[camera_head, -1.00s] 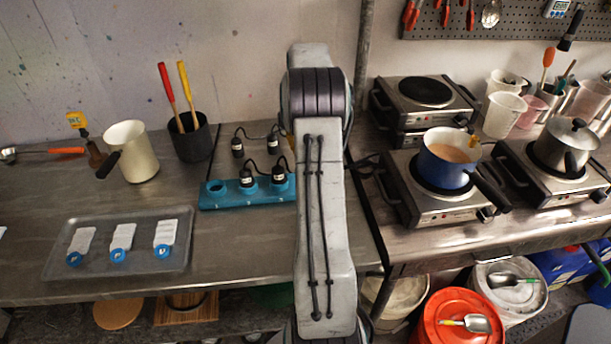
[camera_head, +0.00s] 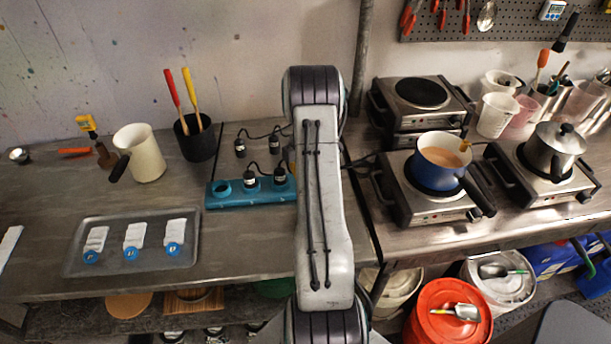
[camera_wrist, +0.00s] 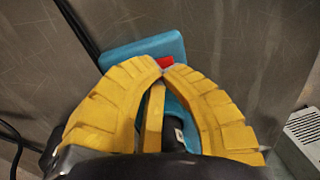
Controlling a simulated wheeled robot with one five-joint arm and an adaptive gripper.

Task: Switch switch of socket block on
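The teal socket block (camera_head: 235,199) lies on the metal worktop left of my arm in the head view. Black plugs stand in some of its sockets; its right end is hidden behind my arm. In the wrist view, the block's end (camera_wrist: 143,50) shows beyond my yellow fingers. A red switch (camera_wrist: 166,61) is on it, partly covered by the fingertips. My gripper (camera_wrist: 164,69) is shut, its fingertips close together right at the switch in the picture. I cannot tell whether they touch it. A black plug (camera_wrist: 179,137) shows between the fingers.
Black cables and a loose plug (camera_head: 240,147) lie behind the block. A tray (camera_head: 75,262) with labelled tags is at left. A white jug (camera_head: 146,160) and black pot (camera_head: 199,143) stand behind. Hot plates with a blue saucepan (camera_head: 433,177) are at right.

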